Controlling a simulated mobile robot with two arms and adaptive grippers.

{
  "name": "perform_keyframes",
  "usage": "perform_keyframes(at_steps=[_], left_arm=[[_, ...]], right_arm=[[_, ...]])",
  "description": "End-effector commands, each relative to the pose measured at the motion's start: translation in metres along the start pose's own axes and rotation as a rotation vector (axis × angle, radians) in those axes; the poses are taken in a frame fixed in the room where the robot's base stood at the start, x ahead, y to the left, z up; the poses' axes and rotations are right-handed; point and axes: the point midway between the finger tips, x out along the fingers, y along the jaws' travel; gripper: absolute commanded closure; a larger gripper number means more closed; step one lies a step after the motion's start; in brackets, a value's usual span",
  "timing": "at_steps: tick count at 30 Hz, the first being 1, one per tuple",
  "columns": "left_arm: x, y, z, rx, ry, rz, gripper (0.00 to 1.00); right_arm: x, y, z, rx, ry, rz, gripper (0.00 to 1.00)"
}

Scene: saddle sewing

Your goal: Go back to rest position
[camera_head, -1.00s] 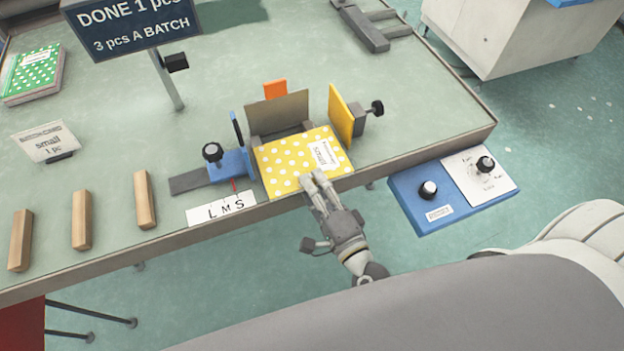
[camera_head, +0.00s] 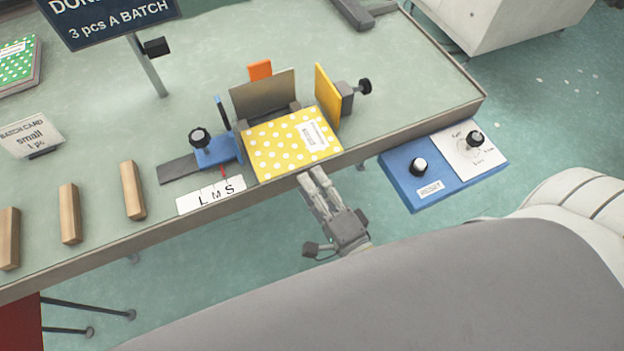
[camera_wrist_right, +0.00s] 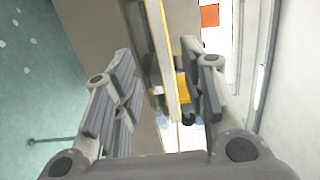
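My right gripper (camera_head: 311,174) is just off the front edge of the table, below the yellow polka-dot piece. In the right wrist view my right gripper (camera_wrist_right: 160,92) has its fingers spread apart with nothing held between them. The yellow polka-dot piece (camera_head: 275,152), with a white label, lies flat at the table's front edge against an upright grey plate (camera_head: 264,94). A yellow strip also shows beyond the fingers in the right wrist view. My left gripper is not in view.
A blue slide block (camera_head: 216,151) and a yellow upright plate (camera_head: 327,96) flank the piece. A blue control box with knobs (camera_head: 408,190) sits at the table's right front. Several wooden blocks (camera_head: 133,190) and a sign (camera_head: 107,17) are at left. Floor in front is partly open.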

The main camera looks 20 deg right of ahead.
Motion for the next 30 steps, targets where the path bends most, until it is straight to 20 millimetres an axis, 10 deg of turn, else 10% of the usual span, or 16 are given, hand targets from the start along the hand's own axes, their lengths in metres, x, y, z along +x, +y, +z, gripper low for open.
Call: perform_keyframes(at_steps=[21,26,30], left_arm=[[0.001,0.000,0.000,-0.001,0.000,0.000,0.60],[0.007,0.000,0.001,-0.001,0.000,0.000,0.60],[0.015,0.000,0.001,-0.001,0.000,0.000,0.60]], right_arm=[[-0.002,0.006,0.001,-0.018,-0.005,0.008,0.61],[-0.002,0.068,0.003,-0.195,-0.057,0.098,0.61],[-0.012,0.169,0.000,-0.473,-0.165,0.264,0.61]])
